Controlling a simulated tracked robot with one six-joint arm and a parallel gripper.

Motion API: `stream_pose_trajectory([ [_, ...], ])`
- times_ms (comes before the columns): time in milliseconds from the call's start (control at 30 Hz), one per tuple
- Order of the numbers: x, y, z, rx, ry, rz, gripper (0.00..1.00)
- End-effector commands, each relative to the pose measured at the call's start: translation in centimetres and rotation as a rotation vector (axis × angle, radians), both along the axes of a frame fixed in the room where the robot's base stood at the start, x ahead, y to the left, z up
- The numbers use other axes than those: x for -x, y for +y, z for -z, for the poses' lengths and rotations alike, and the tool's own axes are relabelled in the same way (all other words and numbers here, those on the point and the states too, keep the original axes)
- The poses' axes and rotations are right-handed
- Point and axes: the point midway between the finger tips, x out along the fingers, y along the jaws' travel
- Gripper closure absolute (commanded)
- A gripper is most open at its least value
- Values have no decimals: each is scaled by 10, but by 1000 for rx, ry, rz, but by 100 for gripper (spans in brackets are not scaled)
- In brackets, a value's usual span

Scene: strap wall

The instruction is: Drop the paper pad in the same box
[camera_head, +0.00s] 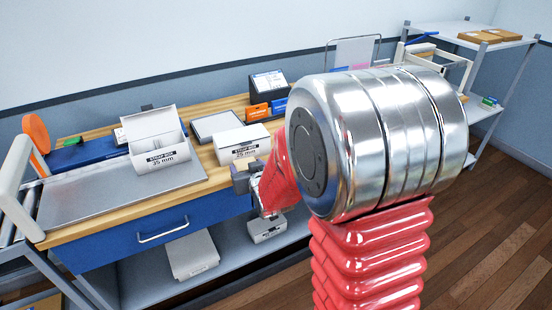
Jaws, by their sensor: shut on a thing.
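My gripper (243,177) is small in the camera_head view, in front of the workbench's front edge and just below the 35 mm strap box. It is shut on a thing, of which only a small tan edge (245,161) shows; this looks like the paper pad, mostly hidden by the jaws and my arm. An open white strap box (157,160) with its lid up and an inner divider stands on the bench to the left. The white 35 mm strap box (229,140) stands right behind my gripper. I cannot tell which box is meant.
A grey metal plate (90,197) covers the bench's left part. Behind are a blue tool (90,151), an orange disc (37,133), a grey-topped box (214,124) and orange and blue boxes (258,111). White boxes (192,255) lie on the lower shelf. My arm hides the bench's right side.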

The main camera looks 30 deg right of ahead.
Motion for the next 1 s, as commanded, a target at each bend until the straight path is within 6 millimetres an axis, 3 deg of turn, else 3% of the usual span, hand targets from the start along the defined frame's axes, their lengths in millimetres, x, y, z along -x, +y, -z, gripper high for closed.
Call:
stream_pose_trajectory([
  [100,-2,40,6,0,2,-52,62],
  [300,-3,78,9,-1,1,-104,62],
  [1000,-3,79,9,-1,0,-105,62],
])
